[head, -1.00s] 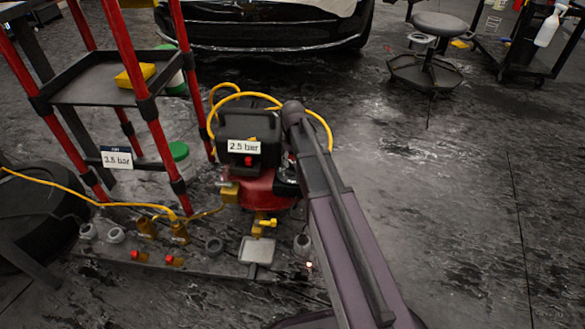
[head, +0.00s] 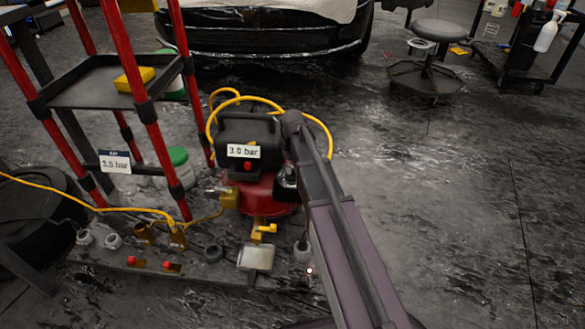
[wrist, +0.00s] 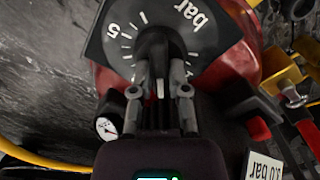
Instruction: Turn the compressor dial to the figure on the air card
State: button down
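The red and black compressor (head: 270,192) stands left of my arm in the head view, its label plate (head: 243,151) reading 3.0 bar. The air card (head: 115,162) hangs on the red-posted cart and appears to read 3.5 bar. A pale pointer mark shows between the fingers. In the head view my arm hides the dial and fingertips.
A small gauge (wrist: 107,127) sits beside the fingers in the wrist view. The yellow hose (head: 222,99) loops behind the compressor. Open floor (head: 440,200) lies to the right.

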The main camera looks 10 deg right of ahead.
jog(key=shift+m, duration=0.5)
jog(key=m, duration=0.5)
jog(key=shift+d, duration=0.1)
jog(key=m, duration=0.6)
jog(key=shift+d, duration=0.1)
dwell(0.4)
jog(key=c, duration=0.6)
grip_release()
jog(key=shift+n, duration=0.4)
